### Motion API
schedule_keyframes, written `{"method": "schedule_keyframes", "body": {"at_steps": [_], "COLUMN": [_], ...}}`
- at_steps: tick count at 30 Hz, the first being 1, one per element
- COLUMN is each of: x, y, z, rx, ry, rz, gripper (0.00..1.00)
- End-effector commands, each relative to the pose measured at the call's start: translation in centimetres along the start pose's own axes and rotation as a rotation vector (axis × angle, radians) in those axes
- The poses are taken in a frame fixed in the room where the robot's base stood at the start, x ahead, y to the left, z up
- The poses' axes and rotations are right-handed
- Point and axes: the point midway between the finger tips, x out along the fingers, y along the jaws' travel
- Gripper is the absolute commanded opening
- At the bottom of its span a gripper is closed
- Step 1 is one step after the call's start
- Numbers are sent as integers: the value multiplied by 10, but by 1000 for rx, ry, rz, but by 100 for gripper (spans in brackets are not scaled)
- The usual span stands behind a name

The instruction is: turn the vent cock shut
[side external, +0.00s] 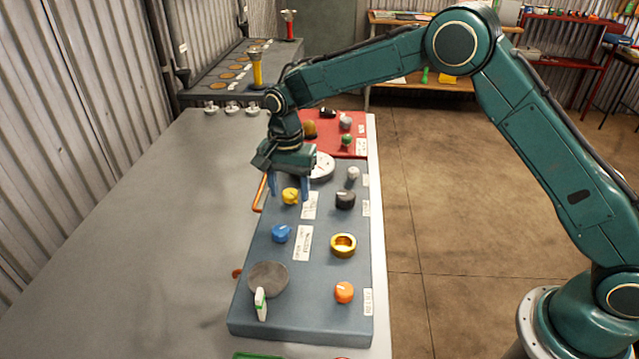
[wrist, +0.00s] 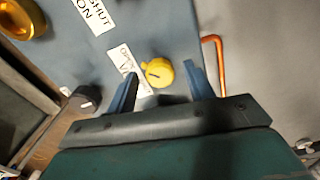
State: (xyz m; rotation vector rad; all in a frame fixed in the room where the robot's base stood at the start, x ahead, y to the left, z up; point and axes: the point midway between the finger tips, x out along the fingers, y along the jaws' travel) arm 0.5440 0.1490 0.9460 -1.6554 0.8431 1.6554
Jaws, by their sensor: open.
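A yellow knob (side external: 291,196) with a pointer mark sits on the blue-grey panel (side external: 262,318). A white label (wrist: 128,62) beside it is only partly readable; I see "OPEN" and a "V", so it appears to be the vent cock. My gripper (side external: 289,191) points down over this knob with its two blue fingers apart. In the wrist view the yellow knob (wrist: 158,72) shows between the open fingertips (wrist: 160,71), with a gap on each side. I cannot tell whether the tips reach down to the knob's height.
An orange bent rod (side external: 260,192) stands close to the left finger. A black knob (side external: 345,198), blue knob (side external: 281,233), gold ring (side external: 343,245), orange knob (side external: 344,292) and grey disc (side external: 268,278) share the panel. The grey bench (side external: 160,250) at left is clear.

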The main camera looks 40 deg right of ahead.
Motion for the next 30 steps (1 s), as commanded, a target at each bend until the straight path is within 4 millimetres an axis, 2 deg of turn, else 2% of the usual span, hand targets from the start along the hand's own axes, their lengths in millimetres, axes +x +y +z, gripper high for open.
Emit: {"method": "schedule_keyframes", "body": {"at_steps": [8,11,15,16,30], "x": [1,1,1,1,1], "y": [0,0,0,0,0], "z": [0,0,0,0,0], "rx": [0,0,0,0,-77], "ry": [0,0,0,0,0], "rz": [0,0,0,0,0], "gripper": [52,37,9,8,8]}}
